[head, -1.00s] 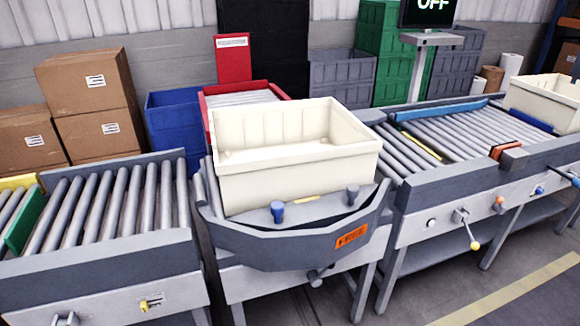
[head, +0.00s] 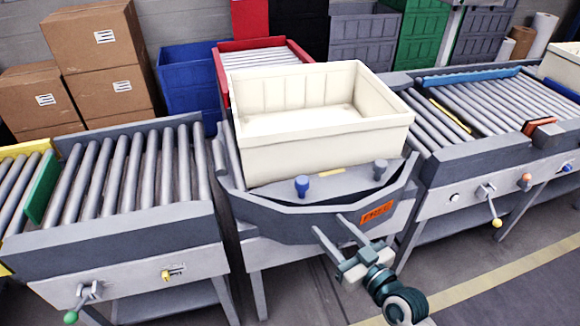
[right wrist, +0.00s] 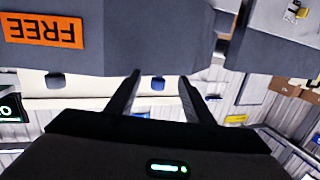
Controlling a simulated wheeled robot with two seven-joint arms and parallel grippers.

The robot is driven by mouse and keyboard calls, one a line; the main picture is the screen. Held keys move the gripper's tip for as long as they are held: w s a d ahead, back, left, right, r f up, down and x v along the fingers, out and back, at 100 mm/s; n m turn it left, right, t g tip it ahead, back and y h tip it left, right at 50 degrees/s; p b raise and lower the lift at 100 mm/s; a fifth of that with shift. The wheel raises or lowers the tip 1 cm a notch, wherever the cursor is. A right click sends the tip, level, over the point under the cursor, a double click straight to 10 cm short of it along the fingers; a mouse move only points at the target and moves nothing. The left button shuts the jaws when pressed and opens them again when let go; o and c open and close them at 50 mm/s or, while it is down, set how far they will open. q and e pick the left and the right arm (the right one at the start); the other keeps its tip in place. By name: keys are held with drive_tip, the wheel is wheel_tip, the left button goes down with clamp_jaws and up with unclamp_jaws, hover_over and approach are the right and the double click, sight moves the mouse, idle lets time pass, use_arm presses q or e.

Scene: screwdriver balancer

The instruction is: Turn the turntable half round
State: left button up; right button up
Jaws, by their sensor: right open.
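The turntable (head: 330,222) is a dark grey curved deck on a stand, with an orange FREE label (head: 377,213) on its front. A cream tote (head: 325,150) sits upright on it. A blue knob (head: 302,186) and a greyer knob (head: 380,168) stand on its front edge. My right gripper (head: 330,225) is open and empty in front of the turntable's front face, below the knobs. In the right wrist view, upside down, the blue knob (right wrist: 156,83) shows between the open fingers (right wrist: 160,77), beyond them. I cannot tell whether the fingers touch the turntable. My left gripper is not in view.
Roller conveyors stand left (head: 130,175) and right (head: 480,110) of the turntable. A red-railed conveyor (head: 262,58) lies behind it. A green stop bar (head: 39,187) crosses the left rollers. A yellow-knobbed lever (head: 493,208) sticks out at right. The floor (head: 490,265) at front right is clear.

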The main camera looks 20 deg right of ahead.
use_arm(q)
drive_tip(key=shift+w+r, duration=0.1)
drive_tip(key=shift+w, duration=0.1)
use_arm(e)
drive_tip(key=shift+t+y, duration=0.3)
drive_tip(key=shift+t, duration=0.1)
wheel_tip(320, 180, up, 5)
drive_tip(key=shift+f, duration=0.15)
drive_tip(key=shift+w, duration=0.1)
drive_tip(key=p, duration=0.1)
approach(297, 177)
drive_tip(key=f, duration=0.1)
drive_tip(key=x, duration=0.3)
drive_tip(key=p+x, duration=0.1)
drive_tip(key=x, duration=0.3)
drive_tip(key=p+x, duration=0.1)
drive_tip(key=x, duration=0.3)
drive_tip(key=shift+w+d+f, duration=0.15)
drive_tip(key=shift+d, duration=0.15)
drive_tip(key=shift+w+a+f, duration=0.1)
drive_tip(key=shift+w+a, duration=0.05)
drive_tip(key=shift+w, duration=0.4)
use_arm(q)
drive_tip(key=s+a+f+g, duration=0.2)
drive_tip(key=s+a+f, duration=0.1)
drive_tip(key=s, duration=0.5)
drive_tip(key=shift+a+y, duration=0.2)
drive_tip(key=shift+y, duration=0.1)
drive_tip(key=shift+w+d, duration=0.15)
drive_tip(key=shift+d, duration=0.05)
